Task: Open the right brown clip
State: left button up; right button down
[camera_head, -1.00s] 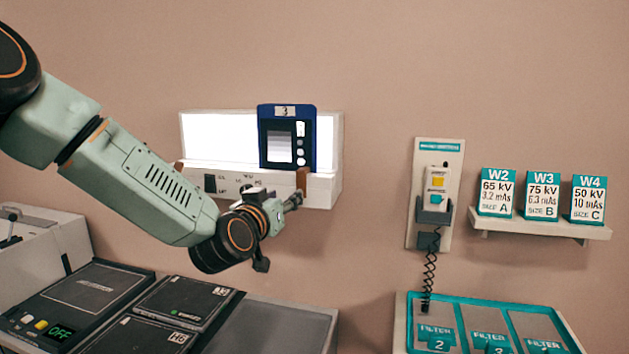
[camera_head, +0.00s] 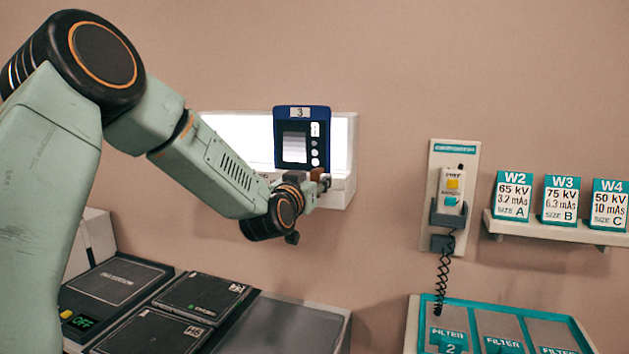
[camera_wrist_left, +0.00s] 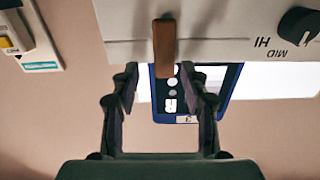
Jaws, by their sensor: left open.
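The right brown clip (camera_head: 317,174) is a small upright brown bar at the lower right of the blue cassette (camera_head: 294,151) marked 3, on the front of the white lit viewer box (camera_head: 343,185). In the left wrist view, turned upside down, the brown clip (camera_wrist_left: 164,48) hangs over the white front and overlaps the blue cassette (camera_wrist_left: 225,88). My left gripper (camera_head: 321,184) is at the clip in the head view, partly covering it. In the wrist view its two fingers (camera_wrist_left: 161,82) are open, with the clip's end between their tips, apart from both. My right gripper is out of view.
A black knob (camera_wrist_left: 298,26) sits on the viewer's front. Right of the viewer are a wall holder with a handset (camera_head: 452,190) and coiled cord, and a shelf (camera_head: 560,233) of cards. Dark plates and a teal-rimmed filter tray (camera_head: 413,330) lie below. The wall between is bare.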

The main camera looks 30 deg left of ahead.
pick_arm(q)
jog(key=shift+w+a+f, duration=0.15)
jog(key=shift+w+a, duration=0.05)
jog(key=shift+a, duration=0.2)
jog(key=shift+w+a+f, duration=0.2)
jog(key=shift+s+d+r, duration=0.1)
jog(key=shift+d+r, duration=0.15)
jog(key=shift+d, duration=0.25)
jog(key=c, duration=0.4)
jog(key=shift+a+f, duration=0.1)
jog(key=shift+a, duration=0.25)
jog(key=c, duration=0.4)
jog(key=shift+d, duration=0.15)
grip_shut()
